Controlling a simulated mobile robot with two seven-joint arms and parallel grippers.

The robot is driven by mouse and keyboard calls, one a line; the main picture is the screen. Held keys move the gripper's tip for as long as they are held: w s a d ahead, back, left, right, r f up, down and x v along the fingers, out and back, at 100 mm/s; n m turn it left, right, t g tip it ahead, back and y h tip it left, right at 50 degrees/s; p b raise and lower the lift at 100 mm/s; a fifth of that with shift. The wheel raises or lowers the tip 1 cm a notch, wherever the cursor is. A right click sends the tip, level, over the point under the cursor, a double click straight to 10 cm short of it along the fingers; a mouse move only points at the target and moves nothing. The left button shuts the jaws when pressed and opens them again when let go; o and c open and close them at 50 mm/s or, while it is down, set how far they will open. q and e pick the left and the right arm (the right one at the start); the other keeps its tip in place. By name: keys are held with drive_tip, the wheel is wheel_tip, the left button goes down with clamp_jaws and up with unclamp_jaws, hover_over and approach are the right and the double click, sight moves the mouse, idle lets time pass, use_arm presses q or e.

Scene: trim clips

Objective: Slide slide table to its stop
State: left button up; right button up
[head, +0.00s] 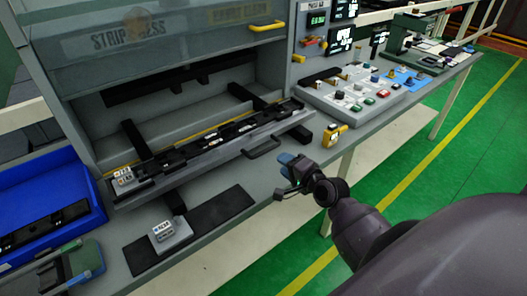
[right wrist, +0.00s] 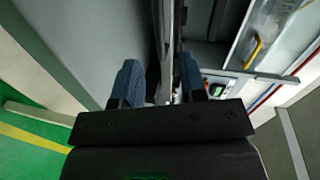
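The slide table (head: 215,150) is a long grey tray in the opening of the strip press, carrying a row of black parts, with its front edge reaching out over the bench. A dark bar handle (head: 264,150) is on its front face. My right gripper (head: 287,163) is just right of and below the handle in the head view, seemingly apart from it. In the right wrist view its two blue fingers (right wrist: 160,82) stand apart, with a dark upright edge showing between them; I cannot tell whether they touch it. My left gripper is out of view.
A blue bin (head: 50,215) stands at the left. A yellow device (head: 333,135) and a button panel (head: 365,95) are to the right. Green floor is clear beyond the bench.

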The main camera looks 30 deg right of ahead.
sight(264, 152)
drive_tip(key=shift+a+m, duration=0.1)
drive_tip(key=shift+m, duration=0.4)
drive_tip(key=shift+w+d, duration=0.1)
drive_tip(key=shift+d, duration=0.15)
drive_tip(key=x, duration=1)
drive_tip(key=shift+w+a+f, duration=0.1)
drive_tip(key=shift+w+a, duration=0.1)
drive_tip(key=shift+c, duration=0.4)
clamp_jaws()
